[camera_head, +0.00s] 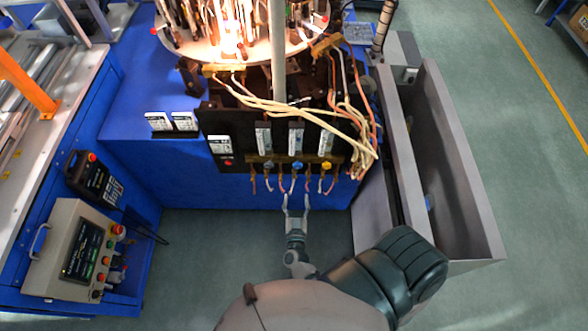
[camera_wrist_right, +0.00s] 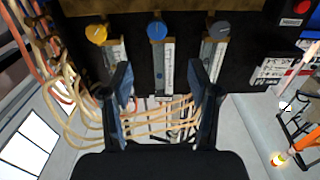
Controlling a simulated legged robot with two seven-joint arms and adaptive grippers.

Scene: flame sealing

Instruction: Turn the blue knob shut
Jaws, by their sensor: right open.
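The blue knob (camera_head: 297,165) sits at the foot of the middle flowmeter on the black panel, between a yellow knob (camera_head: 326,165) and a dark grey knob (camera_head: 268,166). My right gripper (camera_head: 296,203) is open and empty below the blue knob, apart from it. In the right wrist view, the blue knob (camera_wrist_right: 157,30) shows beyond and between the spread fingers of my right gripper (camera_wrist_right: 162,80). The yellow knob (camera_wrist_right: 97,33) is to its left and the grey knob (camera_wrist_right: 220,29) to its right. My left gripper is not in view.
Several thin hoses (camera_head: 280,184) hang below the knobs, close to my right gripper. Pale and orange hoses (camera_head: 345,118) loop over the panel's right side. A lit burner turntable (camera_head: 240,50) stands behind. A control box (camera_head: 85,250) is at left, a grey metal trough (camera_head: 455,170) at right.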

